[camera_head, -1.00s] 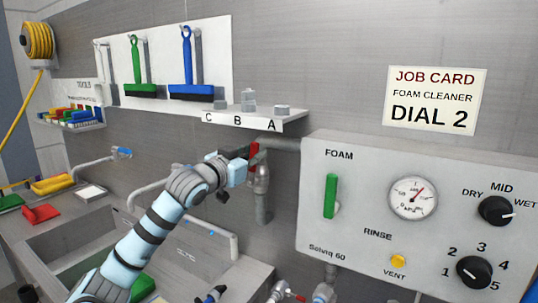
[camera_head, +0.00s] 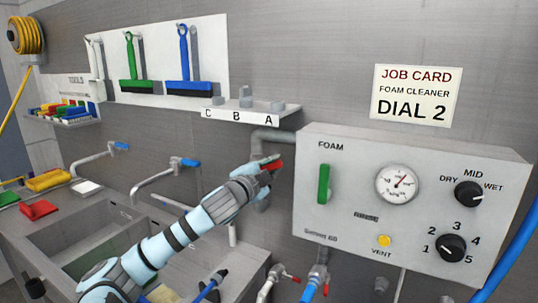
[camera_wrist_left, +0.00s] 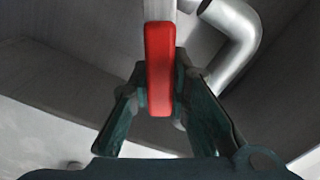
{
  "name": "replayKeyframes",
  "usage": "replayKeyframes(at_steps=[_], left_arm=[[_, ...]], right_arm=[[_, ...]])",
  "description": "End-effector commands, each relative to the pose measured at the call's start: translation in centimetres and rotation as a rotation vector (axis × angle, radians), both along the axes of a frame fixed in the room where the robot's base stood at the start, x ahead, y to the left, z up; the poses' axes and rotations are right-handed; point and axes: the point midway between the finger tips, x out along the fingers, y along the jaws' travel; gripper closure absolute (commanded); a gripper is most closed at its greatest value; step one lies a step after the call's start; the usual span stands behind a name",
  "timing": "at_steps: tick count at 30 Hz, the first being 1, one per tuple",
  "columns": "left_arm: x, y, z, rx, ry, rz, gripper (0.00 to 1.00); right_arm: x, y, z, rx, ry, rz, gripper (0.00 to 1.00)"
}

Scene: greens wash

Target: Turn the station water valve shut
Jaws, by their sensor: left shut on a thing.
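The station water valve has a red lever handle (camera_head: 274,166) on the grey pipe (camera_head: 277,136) left of the foam panel. In the head view the handle lies nearly level and is partly hidden by my left gripper (camera_head: 264,167). In the left wrist view the red handle (camera_wrist_left: 158,70) stands between the two fingers of my left gripper (camera_wrist_left: 160,100), which are shut on it. A pipe bend (camera_wrist_left: 235,35) shows behind it. My right gripper does not show.
The foam panel (camera_head: 340,150) with its green lever, gauge and knobs is close on the right. A shelf (camera_head: 245,118) labelled C, B, A is above the gripper. Blue-handled taps (camera_head: 184,162) and the sink (camera_head: 100,225) are left. Small red-handled valves (camera_head: 315,277) are below.

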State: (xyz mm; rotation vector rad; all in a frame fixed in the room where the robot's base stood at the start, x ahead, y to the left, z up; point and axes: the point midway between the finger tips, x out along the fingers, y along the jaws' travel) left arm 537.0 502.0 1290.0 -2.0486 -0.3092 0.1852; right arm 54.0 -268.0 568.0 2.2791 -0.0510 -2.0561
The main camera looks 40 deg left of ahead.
Motion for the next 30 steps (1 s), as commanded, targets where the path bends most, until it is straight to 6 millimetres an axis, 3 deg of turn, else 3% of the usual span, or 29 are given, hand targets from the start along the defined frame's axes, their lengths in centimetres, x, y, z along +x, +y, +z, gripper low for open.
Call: replayKeyframes(at_steps=[15, 30], left_arm=[[-0.2, -1.0, -3.3, 0.380, 0.121, -0.002, 1.00], [-0.4, -0.9, -4.4, 0.487, 0.155, -0.001, 1.00]], right_arm=[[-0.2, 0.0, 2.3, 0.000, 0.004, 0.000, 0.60], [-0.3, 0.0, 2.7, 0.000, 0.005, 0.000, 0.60]])
